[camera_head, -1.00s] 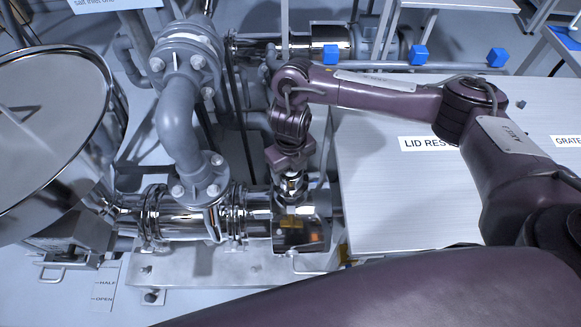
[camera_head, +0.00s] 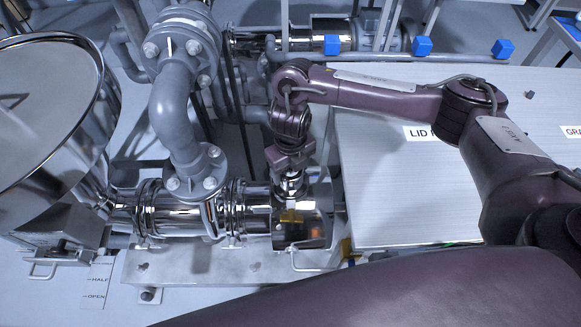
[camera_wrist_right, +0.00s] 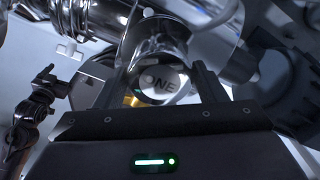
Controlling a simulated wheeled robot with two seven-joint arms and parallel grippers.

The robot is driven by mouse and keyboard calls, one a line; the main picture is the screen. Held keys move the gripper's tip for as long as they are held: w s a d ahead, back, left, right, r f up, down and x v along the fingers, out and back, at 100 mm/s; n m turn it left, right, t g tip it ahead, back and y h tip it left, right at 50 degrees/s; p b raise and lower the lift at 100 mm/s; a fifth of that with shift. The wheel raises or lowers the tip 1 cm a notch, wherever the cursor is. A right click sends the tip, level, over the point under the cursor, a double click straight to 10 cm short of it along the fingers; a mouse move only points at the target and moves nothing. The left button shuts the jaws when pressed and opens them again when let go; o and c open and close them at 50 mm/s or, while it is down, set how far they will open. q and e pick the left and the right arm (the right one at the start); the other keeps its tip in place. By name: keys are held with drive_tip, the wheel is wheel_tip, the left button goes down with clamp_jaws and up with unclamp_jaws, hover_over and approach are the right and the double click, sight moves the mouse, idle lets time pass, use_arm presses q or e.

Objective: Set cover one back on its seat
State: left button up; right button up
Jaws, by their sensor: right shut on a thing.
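My right gripper (camera_head: 291,192) points down over the right end of the shiny horizontal pipe housing (camera_head: 180,215). In the right wrist view its two dark fingers (camera_wrist_right: 166,88) stand on either side of a round knob marked ONE and are shut on it. This knob belongs to cover one (camera_head: 318,208), a curved, mirror-bright plate below the gripper. A small yellow-brass part (camera_head: 290,216) shows just under the fingers. The seat under the cover is hidden, and I cannot tell whether the cover touches it. My left gripper is not in view.
A pale table (camera_head: 400,190) with a LID REST label (camera_head: 418,133) lies to the right, its top mostly bare. A grey flanged pipe (camera_head: 170,110) rises left of the gripper. A large round hopper (camera_head: 50,110) stands at far left. Blue cubes (camera_head: 421,46) sit behind.

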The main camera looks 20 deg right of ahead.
drive_tip(key=shift+f+b, duration=0.5)
drive_tip(key=shift+f, duration=0.1)
drive_tip(key=o, duration=1.7)
drive_tip(key=shift+r, duration=0.1)
